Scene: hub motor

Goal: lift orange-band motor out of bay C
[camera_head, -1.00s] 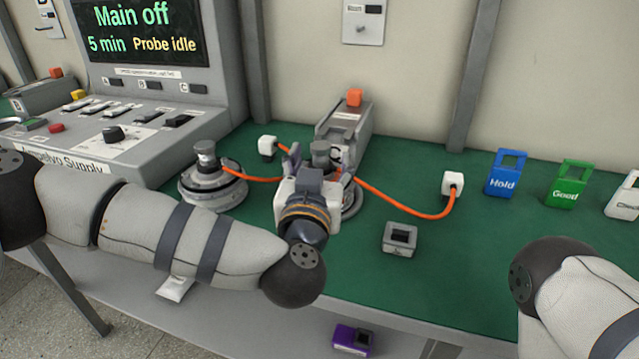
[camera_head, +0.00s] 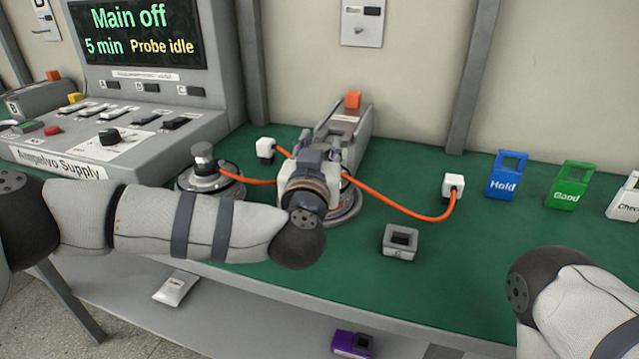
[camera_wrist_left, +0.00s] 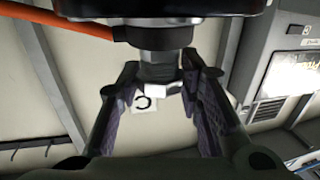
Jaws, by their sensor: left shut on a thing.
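A round grey motor (camera_head: 347,207) stands on the green bench behind my left wrist, mostly hidden by it. Its coloured band cannot be made out. My left gripper (camera_head: 318,150) is at the motor's upright grey post. In the left wrist view, the fingers (camera_wrist_left: 163,95) are on either side of this post (camera_wrist_left: 160,65), shut on it, with the dark motor body at the top edge. A white label "C" (camera_wrist_left: 146,102) shows between the fingers. Of my right arm only a part shows at the lower right; its gripper is out of view.
Another grey motor (camera_head: 208,180) stands to the left. Orange cables (camera_head: 395,205) run to white plugs. A grey fixture with an orange block (camera_head: 352,99) rises behind. A small grey socket box (camera_head: 400,241) stands front right. Hold (camera_head: 507,175) and Good (camera_head: 567,186) tags stand right.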

